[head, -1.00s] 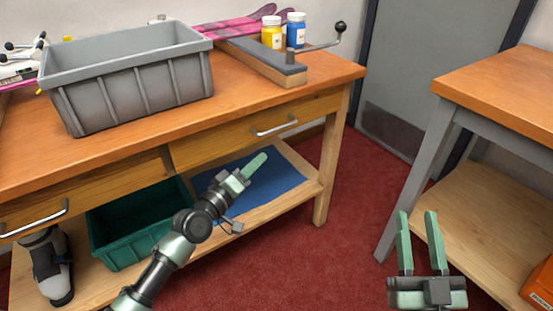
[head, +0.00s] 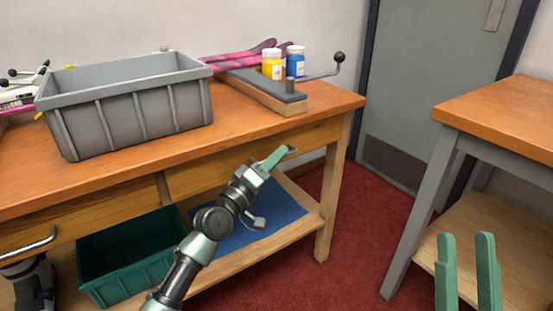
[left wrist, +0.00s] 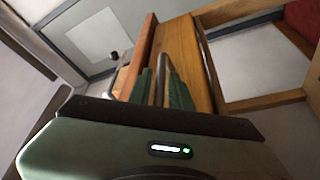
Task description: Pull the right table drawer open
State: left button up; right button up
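The right table drawer (head: 205,177) is a wooden front under the tabletop and looks closed. My left gripper (head: 275,157) is at its metal handle (head: 291,150) and hides most of it in the head view. In the left wrist view the handle (left wrist: 163,70) runs between the two green fingers of my left gripper (left wrist: 160,80). The fingers are apart, and I see no clear grip on the bar. My right gripper (head: 466,237) is open and empty at the lower right, away from the table.
A green crate (head: 130,265) and a blue mat (head: 255,225) are on the shelf below. A second table (head: 510,110) stands at right, with red floor between.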

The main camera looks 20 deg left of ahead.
pick_arm(q)
grip_shut()
dwell(1.4)
